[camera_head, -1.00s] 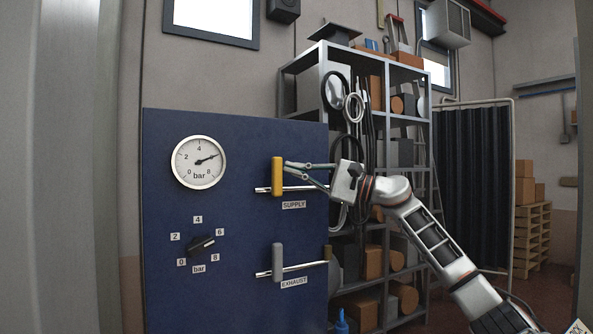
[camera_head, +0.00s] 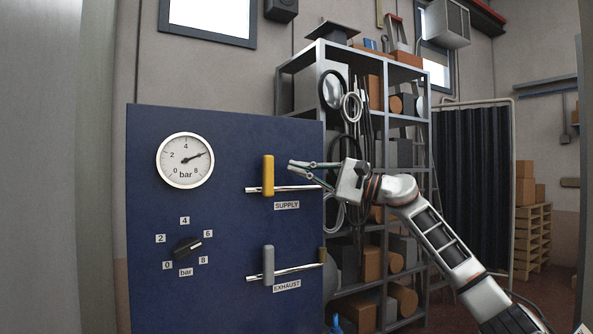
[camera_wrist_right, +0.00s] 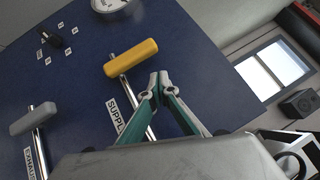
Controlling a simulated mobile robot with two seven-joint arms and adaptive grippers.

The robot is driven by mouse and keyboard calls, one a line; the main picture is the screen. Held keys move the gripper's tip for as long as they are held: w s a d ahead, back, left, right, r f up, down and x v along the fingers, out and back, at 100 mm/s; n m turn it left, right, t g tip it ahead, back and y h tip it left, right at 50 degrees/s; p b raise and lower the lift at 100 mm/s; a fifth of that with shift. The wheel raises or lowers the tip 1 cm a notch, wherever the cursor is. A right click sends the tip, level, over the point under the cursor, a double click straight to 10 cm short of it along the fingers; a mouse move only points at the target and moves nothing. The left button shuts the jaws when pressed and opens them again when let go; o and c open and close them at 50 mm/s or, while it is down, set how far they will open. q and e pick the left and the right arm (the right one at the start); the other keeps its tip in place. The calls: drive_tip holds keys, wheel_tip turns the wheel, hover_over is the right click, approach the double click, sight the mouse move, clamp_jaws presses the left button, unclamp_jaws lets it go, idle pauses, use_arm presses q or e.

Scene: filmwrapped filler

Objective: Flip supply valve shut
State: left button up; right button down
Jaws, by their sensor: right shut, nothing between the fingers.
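The yellow supply valve handle (camera_head: 268,176) stands upright across its horizontal silver pipe (camera_head: 296,188), above the SUPPLY label (camera_head: 287,205) on the blue panel. It also shows in the right wrist view (camera_wrist_right: 131,57). My right gripper (camera_head: 291,167) is just right of the handle, with a small gap between them. In the right wrist view its fingertips (camera_wrist_right: 158,83) meet, empty, beside the handle and in front of the panel. My left gripper is not in view.
Below, a grey exhaust handle (camera_head: 268,265) stands upright on a similar pipe. The blue panel (camera_head: 225,230) also has a round gauge (camera_head: 185,160), its needle pointing up-right, and a black knob (camera_head: 187,248). A loaded metal shelf (camera_head: 407,73) stands behind my right arm.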

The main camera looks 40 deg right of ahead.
use_arm(q)
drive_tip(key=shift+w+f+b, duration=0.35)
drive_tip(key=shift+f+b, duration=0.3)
drive_tip(key=shift+b, duration=0.6)
use_arm(e)
drive_tip(key=s+d, duration=0.6)
drive_tip(key=s, duration=0.2)
drive_tip(key=shift+d, duration=0.4)
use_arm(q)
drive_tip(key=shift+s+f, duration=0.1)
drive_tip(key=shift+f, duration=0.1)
use_arm(e)
drive_tip(key=shift+w, duration=0.1)
